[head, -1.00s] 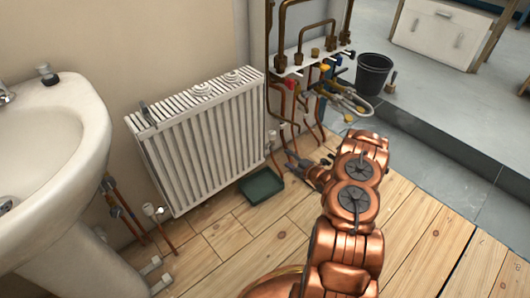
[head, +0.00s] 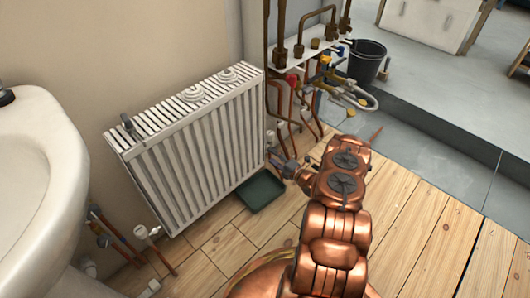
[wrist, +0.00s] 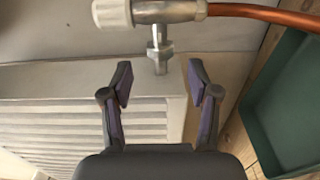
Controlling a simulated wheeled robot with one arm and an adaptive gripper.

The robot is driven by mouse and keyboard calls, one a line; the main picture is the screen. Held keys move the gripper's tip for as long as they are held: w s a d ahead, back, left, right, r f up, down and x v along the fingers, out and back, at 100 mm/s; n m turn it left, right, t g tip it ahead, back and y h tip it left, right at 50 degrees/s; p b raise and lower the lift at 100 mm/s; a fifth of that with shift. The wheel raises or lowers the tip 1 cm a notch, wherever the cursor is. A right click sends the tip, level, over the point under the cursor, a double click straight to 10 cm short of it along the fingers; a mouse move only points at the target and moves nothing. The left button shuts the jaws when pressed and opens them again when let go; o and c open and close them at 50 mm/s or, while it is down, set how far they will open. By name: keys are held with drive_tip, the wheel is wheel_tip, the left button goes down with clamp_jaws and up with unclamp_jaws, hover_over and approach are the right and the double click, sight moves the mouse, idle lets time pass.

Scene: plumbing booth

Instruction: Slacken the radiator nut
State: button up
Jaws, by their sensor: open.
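The white radiator (head: 190,150) stands against the wall, and its end fills the lower left of the wrist view (wrist: 80,120). In the wrist view a chrome valve (wrist: 172,12) with a white head (wrist: 112,14) lies across the top. The metal radiator nut (wrist: 160,50) sits on the short stem between valve and radiator. My gripper (wrist: 160,82) is open and empty, its fingertips spread left and right just short of the nut, apart from it. In the head view my gripper (head: 278,162) is at the radiator's lower right corner, where the nut is too small to make out.
A dark green tray (head: 261,190) lies on the wooden floor below the valve. A copper pipe (wrist: 255,13) runs right from the valve. Pipework with a white manifold board (head: 310,58) stands behind my gripper, with a black bucket (head: 366,62) beyond. A washbasin (head: 40,165) is at left.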

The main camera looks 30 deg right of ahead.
drive_tip(key=shift+a+b+x, duration=0.2)
drive_tip(key=shift+b+x, duration=0.5)
drive_tip(key=shift+x, duration=1.75)
drive_tip(key=shift+c, duration=0.4)
drive_tip(key=shift+s, duration=0.1)
drive_tip(key=c, duration=1.1)
drive_tip(key=shift+o, duration=0.2)
